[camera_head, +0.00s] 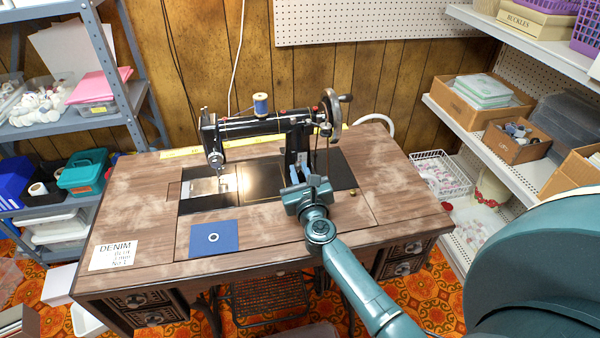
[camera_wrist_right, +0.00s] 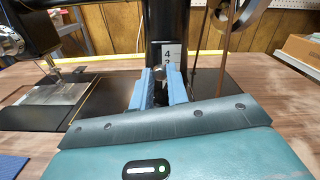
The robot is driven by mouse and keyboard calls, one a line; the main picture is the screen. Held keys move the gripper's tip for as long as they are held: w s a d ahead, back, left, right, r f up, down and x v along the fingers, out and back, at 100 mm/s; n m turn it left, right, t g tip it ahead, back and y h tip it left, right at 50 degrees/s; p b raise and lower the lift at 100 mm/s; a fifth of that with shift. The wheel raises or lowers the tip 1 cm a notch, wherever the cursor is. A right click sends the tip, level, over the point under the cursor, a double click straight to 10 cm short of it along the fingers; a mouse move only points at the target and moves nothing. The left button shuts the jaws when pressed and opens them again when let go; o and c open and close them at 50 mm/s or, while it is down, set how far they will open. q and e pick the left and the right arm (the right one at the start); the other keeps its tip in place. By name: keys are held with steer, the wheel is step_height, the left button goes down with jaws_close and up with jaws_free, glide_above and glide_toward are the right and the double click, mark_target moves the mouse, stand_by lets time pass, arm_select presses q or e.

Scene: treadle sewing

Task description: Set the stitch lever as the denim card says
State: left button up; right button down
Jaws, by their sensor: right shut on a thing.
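The black sewing machine (camera_head: 255,128) stands on the wooden table. My right gripper (camera_head: 303,180) is in front of its pillar, and its blue fingers (camera_wrist_right: 159,88) are shut on the small round-ended stitch lever (camera_wrist_right: 159,72). Behind the lever, a white number plate (camera_wrist_right: 168,54) shows a 4 and a 3 above the lever's end; its lower part is hidden by the lever and fingers. The white denim card (camera_head: 113,255) lies at the table's front left. DENIM is readable on it; the smaller lines are unclear. My left gripper is not in view.
A blue fabric square (camera_head: 214,238) with a white ring lies on the table (camera_head: 160,225) front. The handwheel (camera_head: 331,112) is close to the right of the pillar. Shelves with boxes flank the table. The table's right top is clear.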

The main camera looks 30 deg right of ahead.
steer(key=shift+r, duration=0.2)
steer(key=c, duration=1.4)
jaws_free()
steer(key=shift+o, duration=0.2)
steer(key=b+v, duration=0.1)
steer(key=v, duration=1.2)
steer(key=shift+s, duration=0.1)
